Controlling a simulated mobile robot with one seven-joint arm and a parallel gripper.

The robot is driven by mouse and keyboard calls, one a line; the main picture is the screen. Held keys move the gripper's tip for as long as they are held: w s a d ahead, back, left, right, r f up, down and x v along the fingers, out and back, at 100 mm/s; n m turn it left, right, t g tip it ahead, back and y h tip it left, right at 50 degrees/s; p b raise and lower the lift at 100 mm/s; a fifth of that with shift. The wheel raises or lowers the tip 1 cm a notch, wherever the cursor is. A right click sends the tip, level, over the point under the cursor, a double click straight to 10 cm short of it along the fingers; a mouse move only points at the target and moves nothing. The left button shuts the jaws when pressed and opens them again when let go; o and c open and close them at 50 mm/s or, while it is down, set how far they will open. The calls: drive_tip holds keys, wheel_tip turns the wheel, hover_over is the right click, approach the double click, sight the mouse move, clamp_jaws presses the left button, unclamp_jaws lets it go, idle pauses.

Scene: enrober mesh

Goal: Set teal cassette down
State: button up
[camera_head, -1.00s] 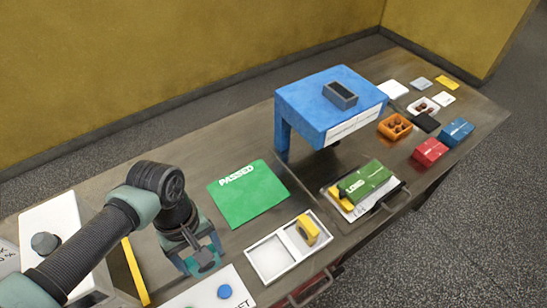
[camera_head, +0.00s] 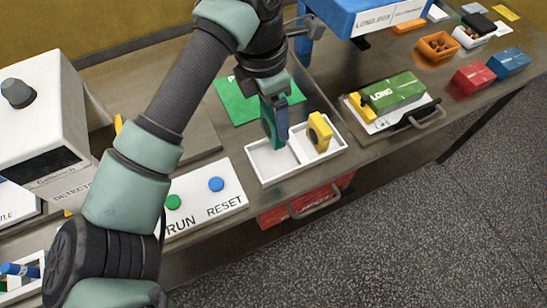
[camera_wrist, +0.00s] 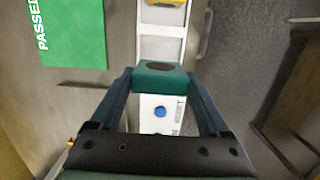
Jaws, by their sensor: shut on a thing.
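The teal cassette (camera_head: 268,128) is held upright in my gripper (camera_head: 278,118), above or at the left compartment of the white two-compartment tray (camera_head: 265,162). In the wrist view the teal cassette (camera_wrist: 160,80) sits between the two fingers of my gripper (camera_wrist: 160,76), with a dark round spot on its face. I cannot tell whether its lower edge touches the tray. A yellow cassette (camera_head: 319,132) stands in the tray's right compartment. The tray (camera_wrist: 162,45) also shows beyond the teal cassette in the wrist view.
A green PASSED mat (camera_head: 233,106) lies behind the tray. A white panel with RUN and RESET buttons (camera_head: 205,205) is to the left. A green LONG box (camera_head: 393,92) and yellow piece rest on a board to the right. A blue stand (camera_head: 365,15) rises behind.

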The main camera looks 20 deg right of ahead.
wheel_tip(320, 180, down, 10)
drive_tip(key=shift+r+p, duration=0.15)
drive_tip(key=shift+p, duration=0.2)
drive_tip(key=o, duration=1.3)
drive_tip(key=shift+c, duration=0.2)
drive_tip(key=r, duration=0.4)
drive_tip(key=a+r, duration=0.1)
drive_tip(key=r, duration=0.3)
drive_tip(key=r+b, duration=0.1)
drive_tip(key=r, duration=0.3)
drive_tip(key=shift+s+a+r, duration=0.1)
drive_tip(key=shift+a, duration=0.1)
